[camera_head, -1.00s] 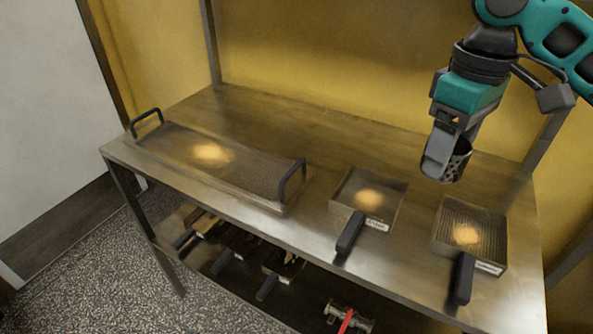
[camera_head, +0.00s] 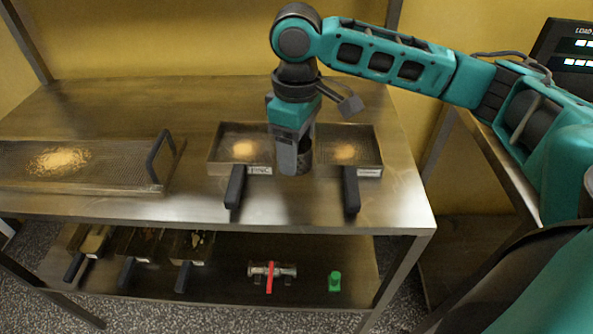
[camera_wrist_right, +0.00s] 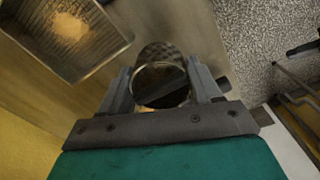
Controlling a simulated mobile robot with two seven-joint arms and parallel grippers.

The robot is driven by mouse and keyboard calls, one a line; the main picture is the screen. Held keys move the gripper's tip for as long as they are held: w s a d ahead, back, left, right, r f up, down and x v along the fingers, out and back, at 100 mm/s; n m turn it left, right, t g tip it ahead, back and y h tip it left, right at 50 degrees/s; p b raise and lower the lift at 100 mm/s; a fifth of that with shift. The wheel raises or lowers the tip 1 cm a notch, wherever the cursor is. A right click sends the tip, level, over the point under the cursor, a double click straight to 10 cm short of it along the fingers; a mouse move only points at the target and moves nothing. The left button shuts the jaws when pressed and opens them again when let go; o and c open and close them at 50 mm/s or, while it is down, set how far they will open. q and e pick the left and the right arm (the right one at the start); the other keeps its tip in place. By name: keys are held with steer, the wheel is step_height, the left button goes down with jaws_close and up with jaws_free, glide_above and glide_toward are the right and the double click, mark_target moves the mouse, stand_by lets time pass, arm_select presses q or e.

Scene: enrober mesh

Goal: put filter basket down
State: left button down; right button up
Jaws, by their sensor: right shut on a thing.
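The filter basket (camera_head: 305,155) is a small dark, perforated metal cylinder, partly hidden by a finger in the head view. My right gripper (camera_head: 294,165) is shut on it, low over the steel table (camera_head: 290,207) between two handled trays. In the right wrist view the basket (camera_wrist_right: 160,52) sits between the two fingers of the right gripper (camera_wrist_right: 161,84), its round open rim facing the camera. I cannot tell whether its bottom touches the table. My left gripper is not in view.
Handled square trays with pale powder flank the basket: one left (camera_head: 214,155), one right (camera_head: 376,150). A long mesh tray (camera_head: 110,180) lies further left. The lower shelf (camera_head: 225,278) holds scoops, a red-handled valve (camera_head: 270,271) and a green item (camera_head: 335,281). The table behind is clear.

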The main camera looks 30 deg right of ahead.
step_height(320, 180, down, 6)
steer(key=shift+r+b, duration=0.2)
steer(key=shift+b, duration=0.3)
steer(key=o, duration=0.8)
